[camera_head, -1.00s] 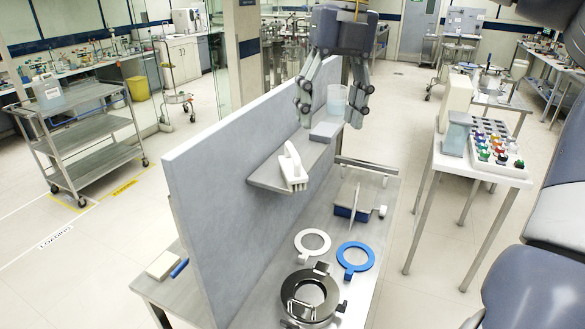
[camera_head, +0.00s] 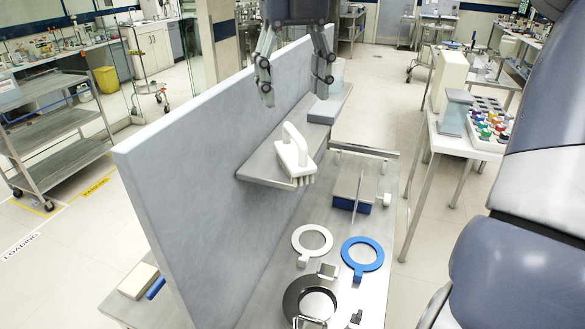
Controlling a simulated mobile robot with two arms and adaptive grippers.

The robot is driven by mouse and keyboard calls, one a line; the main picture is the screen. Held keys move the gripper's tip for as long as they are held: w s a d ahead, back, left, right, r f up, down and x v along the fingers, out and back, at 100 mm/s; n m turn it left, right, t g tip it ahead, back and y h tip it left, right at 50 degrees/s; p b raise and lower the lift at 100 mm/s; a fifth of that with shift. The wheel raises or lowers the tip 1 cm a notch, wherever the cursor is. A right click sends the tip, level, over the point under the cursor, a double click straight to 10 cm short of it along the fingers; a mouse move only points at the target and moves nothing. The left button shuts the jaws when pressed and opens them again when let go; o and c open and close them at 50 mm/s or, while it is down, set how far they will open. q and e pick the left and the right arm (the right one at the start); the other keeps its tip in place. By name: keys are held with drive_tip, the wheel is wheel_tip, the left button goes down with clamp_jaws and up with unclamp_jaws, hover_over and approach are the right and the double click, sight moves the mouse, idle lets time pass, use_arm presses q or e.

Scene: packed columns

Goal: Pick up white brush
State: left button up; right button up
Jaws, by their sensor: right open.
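The white brush (camera_head: 293,153) has an arched handle and bristles underneath. It sits on the grey shelf (camera_head: 262,166) that juts from the upright grey panel, near the shelf's front end. My right gripper (camera_head: 293,97) comes in from the top with its two fingers pointing down. It is open and empty, with a wide gap between the fingers. In the picture it is straight above the brush, and its tips are clear of the handle. My left gripper is not in view.
The tall grey panel (camera_head: 200,190) rises left of the shelf. A grey block (camera_head: 325,110) and a clear beaker (camera_head: 337,74) are further back. Below are a white ring (camera_head: 298,240), a blue ring (camera_head: 346,256) and a black round device (camera_head: 290,298). A side table with coloured caps is at right.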

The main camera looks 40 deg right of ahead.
sight(294, 153)
drive_tip(key=f, duration=0.1)
drive_tip(key=f+b, duration=0.1)
drive_tip(key=w+f, duration=0.1)
drive_tip(key=shift+d, duration=0.3)
wheel_tip(294, 153, down, 4)
drive_tip(key=shift+a+r, duration=0.1)
drive_tip(key=f+p, duration=0.1)
drive_tip(key=f, duration=0.2)
drive_tip(key=shift+d+f, duration=0.1)
drive_tip(key=shift+d, duration=0.1)
wheel_tip(294, 153, down, 2)
drive_tip(key=shift+s+f+p, duration=0.15)
drive_tip(key=shift+f+p, duration=0.1)
drive_tip(key=shift+p, duration=0.4)
drive_tip(key=shift+d+f, duration=0.1)
drive_tip(key=shift+f, duration=0.5)
drive_tip(key=c, duration=1.2)
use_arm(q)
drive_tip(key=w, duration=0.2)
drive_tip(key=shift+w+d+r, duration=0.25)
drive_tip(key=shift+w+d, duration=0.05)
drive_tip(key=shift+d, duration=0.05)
